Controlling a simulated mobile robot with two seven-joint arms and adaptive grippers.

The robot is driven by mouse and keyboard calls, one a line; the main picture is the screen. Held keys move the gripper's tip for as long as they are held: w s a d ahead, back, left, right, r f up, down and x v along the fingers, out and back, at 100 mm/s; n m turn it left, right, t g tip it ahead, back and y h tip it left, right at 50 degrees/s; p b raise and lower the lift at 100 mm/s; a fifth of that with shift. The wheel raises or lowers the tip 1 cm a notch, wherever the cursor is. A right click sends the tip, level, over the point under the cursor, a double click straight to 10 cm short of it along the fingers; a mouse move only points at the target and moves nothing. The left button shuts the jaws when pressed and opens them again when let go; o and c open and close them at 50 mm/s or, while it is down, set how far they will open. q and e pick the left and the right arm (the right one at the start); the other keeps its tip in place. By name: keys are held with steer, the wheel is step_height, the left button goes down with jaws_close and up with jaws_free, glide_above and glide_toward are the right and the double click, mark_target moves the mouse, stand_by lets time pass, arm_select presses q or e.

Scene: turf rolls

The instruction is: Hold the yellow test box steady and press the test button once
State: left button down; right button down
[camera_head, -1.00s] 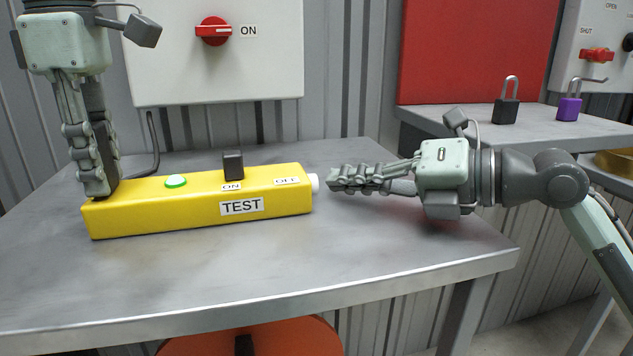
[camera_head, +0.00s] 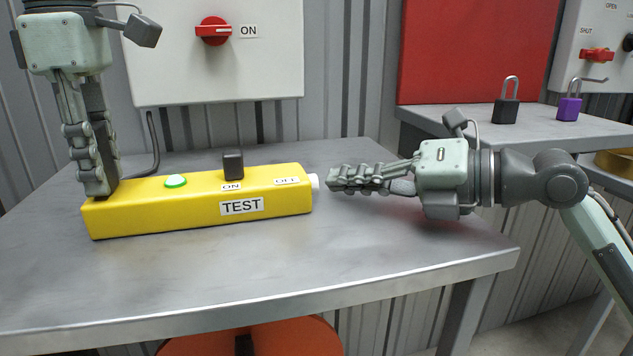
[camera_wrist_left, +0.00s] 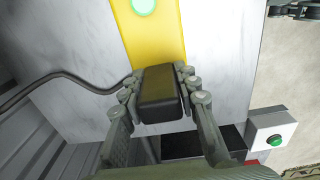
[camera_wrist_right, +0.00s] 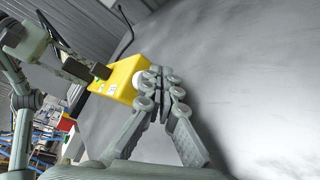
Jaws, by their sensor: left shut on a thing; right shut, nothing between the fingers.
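The yellow test box (camera_head: 140,216) lies on the metal table, with a TEST label, a green lamp (camera_head: 176,181) and a black switch (camera_head: 233,164) standing by the ON label. The white round test button (camera_head: 315,183) is on its right end. My left gripper (camera_head: 98,192) points down at the box's left end; in the left wrist view its fingers are shut on a black block (camera_wrist_left: 160,92) on the box. My right gripper (camera_head: 330,184) is shut and empty, level with the button, its tips a small gap to the right. The right wrist view shows the button (camera_wrist_right: 143,78) partly behind the fingers.
A grey wall panel (camera_head: 270,75) with a red knob at ON hangs behind the table (camera_head: 300,262). A cable runs up behind the box. A black padlock (camera_head: 506,110) and a purple padlock (camera_head: 569,109) stand on the right shelf. The table front is clear.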

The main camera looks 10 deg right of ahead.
mark_target(380, 194)
arm_select(q)
steer(key=shift+f, duration=0.15)
arm_select(e)
steer(key=shift+a, duration=0.15)
steer(key=shift+a, duration=0.25)
steer(key=shift+a+f, duration=0.1)
steer(key=shift+a, duration=0.55)
stand_by(0.5)
steer(key=shift+d, duration=1.05)
steer(key=shift+d, duration=0.1)
steer(key=shift+w+d, duration=0.1)
steer(key=shift+d, duration=2.3)
